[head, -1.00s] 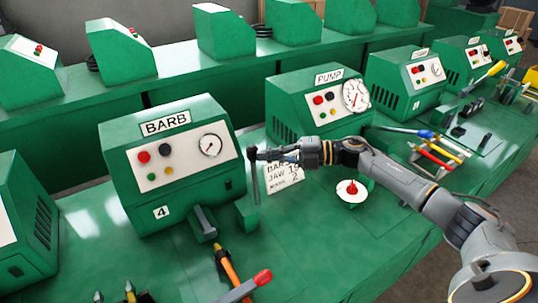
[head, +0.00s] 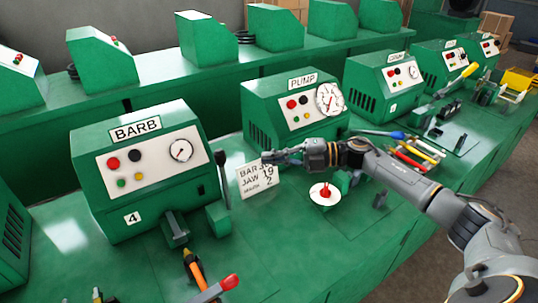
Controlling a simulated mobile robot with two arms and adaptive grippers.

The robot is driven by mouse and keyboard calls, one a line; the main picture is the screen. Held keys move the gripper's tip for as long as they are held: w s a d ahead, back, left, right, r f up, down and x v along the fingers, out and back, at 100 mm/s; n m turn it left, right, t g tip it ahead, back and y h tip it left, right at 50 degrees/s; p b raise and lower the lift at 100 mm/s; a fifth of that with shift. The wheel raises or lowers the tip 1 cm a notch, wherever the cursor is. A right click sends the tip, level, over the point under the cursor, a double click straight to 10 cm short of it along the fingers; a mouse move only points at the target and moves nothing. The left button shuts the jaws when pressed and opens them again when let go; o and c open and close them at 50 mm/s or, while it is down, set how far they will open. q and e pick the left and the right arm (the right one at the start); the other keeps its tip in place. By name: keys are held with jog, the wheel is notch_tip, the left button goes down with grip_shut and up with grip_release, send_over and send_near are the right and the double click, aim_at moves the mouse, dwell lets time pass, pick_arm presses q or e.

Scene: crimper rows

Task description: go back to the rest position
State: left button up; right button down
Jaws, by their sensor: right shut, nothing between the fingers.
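My right gripper (head: 268,158) comes in from the right and is shut with nothing in it. Its tip overlaps the top of the white card (head: 258,183) with handwritten lines, beside the BARB machine. I cannot tell whether they touch. The green BARB machine (head: 143,170) has a gauge, coloured buttons and a number 4 plate. A black-handled lever (head: 222,178) stands upright at its right side, apart from the gripper. My left gripper is not in view.
The PUMP machine (head: 296,108) stands behind my right arm. A white dish with a red knob (head: 325,194) sits in front of the arm. A red-handled tool (head: 218,288) lies at the front. Coloured-handled tools (head: 415,152) lie to the right. The front bench surface is partly clear.

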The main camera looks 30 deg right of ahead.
jog(key=w+a+f+m+t+h, duration=0.2)
jog(key=a+f+m+t, duration=0.1)
jog(key=a+m+t, duration=0.35)
jog(key=s+f+m+g+h, duration=0.1)
jog(key=s+f+m+h, duration=0.3)
jog(key=s+f+m, duration=0.1)
jog(key=s+f+m+g+h, duration=0.2)
jog(key=s+f+m+h, duration=0.2)
jog(key=s+f+m, duration=0.1)
jog(key=s+a+f+m+g+h, duration=0.1)
jog(key=s+f+m+h, duration=0.3)
jog(key=s+f+m, duration=0.1)
jog(key=shift+s+m+h, duration=0.4)
jog(key=shift+s+m, duration=0.25)
jog(key=shift+m, duration=0.4)
jog(key=s+a+f+m+g, duration=0.15)
jog(key=s+g, duration=0.25)
jog(key=s, duration=0.5)
jog(key=s+a+f+m+g, duration=0.1)
jog(key=s+f+g, duration=0.25)
jog(key=s, duration=0.55)
notch_tip(320, 180, down, 24)
jog(key=g, duration=0.1)
jog(key=s+d+f+g, duration=0.1)
jog(key=s+d+f, duration=0.2)
jog(key=s+f, duration=1.4)
jog(key=shift+s+d, duration=0.2)
jog(key=shift+s, duration=0.3)
